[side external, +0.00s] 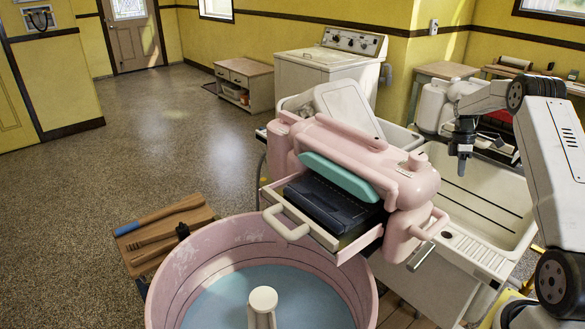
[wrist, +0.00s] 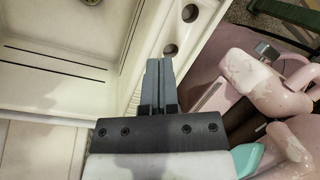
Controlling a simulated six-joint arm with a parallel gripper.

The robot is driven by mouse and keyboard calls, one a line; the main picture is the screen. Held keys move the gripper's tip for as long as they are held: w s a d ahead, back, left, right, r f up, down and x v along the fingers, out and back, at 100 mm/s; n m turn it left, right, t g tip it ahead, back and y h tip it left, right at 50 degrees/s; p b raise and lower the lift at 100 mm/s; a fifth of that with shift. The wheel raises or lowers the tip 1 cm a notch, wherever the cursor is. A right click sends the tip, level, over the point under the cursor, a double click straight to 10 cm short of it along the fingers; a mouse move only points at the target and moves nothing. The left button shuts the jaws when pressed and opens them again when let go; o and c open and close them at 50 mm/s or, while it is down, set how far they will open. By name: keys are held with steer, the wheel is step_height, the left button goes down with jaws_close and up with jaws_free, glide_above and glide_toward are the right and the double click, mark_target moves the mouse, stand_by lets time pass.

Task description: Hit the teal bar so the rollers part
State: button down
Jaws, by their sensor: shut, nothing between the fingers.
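The teal bar (side external: 340,178) runs along the front of the pink wringer head (side external: 345,140), above a dark ribbed tray (side external: 325,205). A piece of the teal bar also shows at the lower edge of the wrist view (wrist: 246,158). My gripper (side external: 462,170) is shut and empty, pointing down over the white sink, to the right of the wringer head and apart from the bar. Its fingers show together in the wrist view (wrist: 159,65). The rollers are mostly hidden by the pink housing in the side view; a dark part shows between pink pieces in the wrist view.
The pink washer tub (side external: 165,270) with blue water stands in front of the wringer. The white sink (side external: 490,205) lies under my gripper. A wooden board with tools (side external: 165,235) lies left of the tub. A white washer (side external: 330,65) stands behind.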

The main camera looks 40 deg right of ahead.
steer(key=w+a+r+m+t+y, duration=0.2)
steer(key=w+a+r+t, duration=0.1)
steer(key=w+r, duration=0.3)
steer(key=w+a+r+m+t+y, duration=0.2)
steer(key=w+a+r+m+t, duration=0.1)
steer(key=w+r, duration=0.4)
steer(key=shift+r+t+y, duration=0.4)
steer(key=shift+t, duration=0.2)
steer(key=shift+w+f, duration=0.1)
steer(key=shift+w, duration=0.05)
steer(key=w+a+f, duration=0.3)
steer(key=a+f, duration=0.4)
steer(key=a, duration=0.1)
steer(key=shift+w+a+f, duration=0.3)
steer(key=shift+a+f, duration=0.05)
steer(key=shift+f, duration=0.05)
